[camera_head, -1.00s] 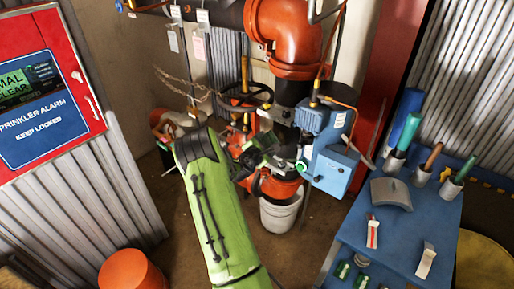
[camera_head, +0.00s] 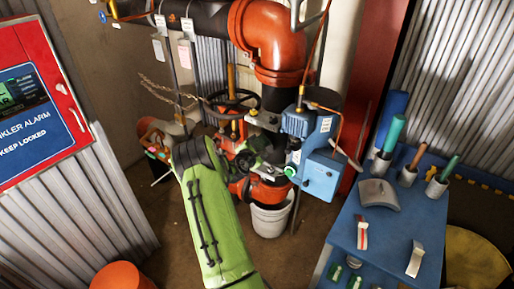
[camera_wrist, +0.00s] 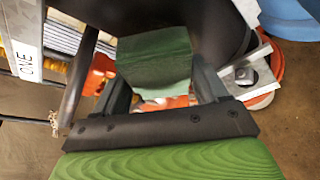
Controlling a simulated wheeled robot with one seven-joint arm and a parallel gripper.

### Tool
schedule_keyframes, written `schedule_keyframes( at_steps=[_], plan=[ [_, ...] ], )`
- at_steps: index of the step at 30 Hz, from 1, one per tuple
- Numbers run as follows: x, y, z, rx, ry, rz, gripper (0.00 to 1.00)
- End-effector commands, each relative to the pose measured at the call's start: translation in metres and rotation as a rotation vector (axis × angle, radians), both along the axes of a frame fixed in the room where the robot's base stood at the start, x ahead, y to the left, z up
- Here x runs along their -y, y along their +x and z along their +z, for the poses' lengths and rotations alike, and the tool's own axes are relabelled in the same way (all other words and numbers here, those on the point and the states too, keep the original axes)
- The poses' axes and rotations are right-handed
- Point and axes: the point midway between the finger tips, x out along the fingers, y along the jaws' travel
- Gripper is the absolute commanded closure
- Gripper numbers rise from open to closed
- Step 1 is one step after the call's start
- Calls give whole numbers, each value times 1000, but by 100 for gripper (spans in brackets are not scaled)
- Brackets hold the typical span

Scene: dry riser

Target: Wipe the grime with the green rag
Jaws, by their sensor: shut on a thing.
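The green rag (camera_wrist: 155,60) shows in the wrist view as a folded dark green square. My gripper (camera_wrist: 165,88) is shut on it, with one dark finger at each side. The rag is in front of a dark rounded surface (camera_wrist: 215,22), and I cannot tell whether it touches it. In the head view my green arm reaches toward the valve assembly (camera_head: 235,105), and the gripper and rag cannot be made out clearly among the parts there. I cannot pick out the grime in either view.
A blue box (camera_head: 322,176) and an orange pipe elbow (camera_head: 275,38) are close to the arm's end. A white bucket (camera_head: 270,220) stands below. A blue cart (camera_head: 350,240) with tools is at right, a red alarm cabinet (camera_head: 38,90) at left. An orange cylinder (camera_head: 118,275) stands at front left.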

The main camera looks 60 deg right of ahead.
Motion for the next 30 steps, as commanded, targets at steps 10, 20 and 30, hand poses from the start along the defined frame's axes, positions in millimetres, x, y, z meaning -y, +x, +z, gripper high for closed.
schedule_keyframes(
  at_steps=[10,20,30],
  plan=[
    [7,-1,0,0,1,-1,52],
    [14,-2,0,-1,-1,0,52],
    [13,-16,1,-3,0,-1,52]
  ],
)
